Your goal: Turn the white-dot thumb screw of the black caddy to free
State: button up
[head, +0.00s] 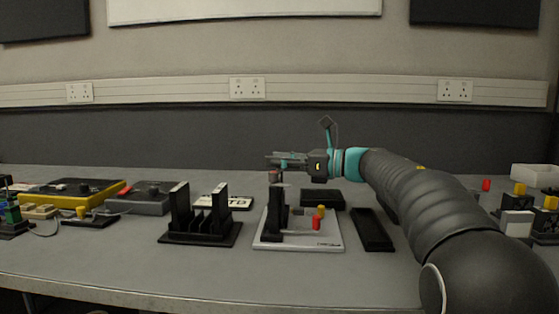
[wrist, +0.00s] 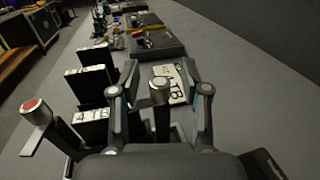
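A black caddy (head: 199,233) with tall upright plates stands on the table left of centre; a black rack with white-topped plates (wrist: 92,82) also shows in the wrist view. My gripper (head: 270,160) reaches left above the table. In the wrist view my gripper (wrist: 160,92) has its two fingers apart, one on each side of a silver thumb screw (wrist: 160,90) on a dark stem. Gaps show between the fingers and the screw. Its top looks pale; I cannot make out a white dot clearly. A second silver screw with a red top (wrist: 36,110) stands to the left, outside the fingers.
A pale plate (head: 325,243) with a black upright and red and yellow pegs lies right of the caddy. A black tray (head: 372,230) lies further right. A yellow-edged case (head: 72,192) and grey box (head: 143,198) stand left. The table front is clear.

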grip_shut()
jog(key=shift+f+m+t+b, duration=0.15)
jog(key=shift+m+t+b, duration=0.15)
jog(key=shift+t+b, duration=0.35)
jog(key=shift+s+f+m+t+h+b, duration=0.15)
jog(key=shift+m+t+h+b, duration=0.5)
jog(key=shift+b, duration=0.5)
jog(key=shift+m+t+h+b, duration=0.35)
jog(key=shift+m+t+b, duration=0.2)
jog(key=shift+t+b, duration=0.45)
jog(key=m+t+h, duration=0.1)
jog(key=m+t+h+b, duration=0.1)
jog(key=shift+r+t, duration=0.2)
jog(key=shift+t, duration=0.2)
jog(key=shift+r+m+t+h+b, duration=0.1)
jog(key=shift+m+t+h+b, duration=0.25)
jog(key=shift+m+t+h, duration=0.9)
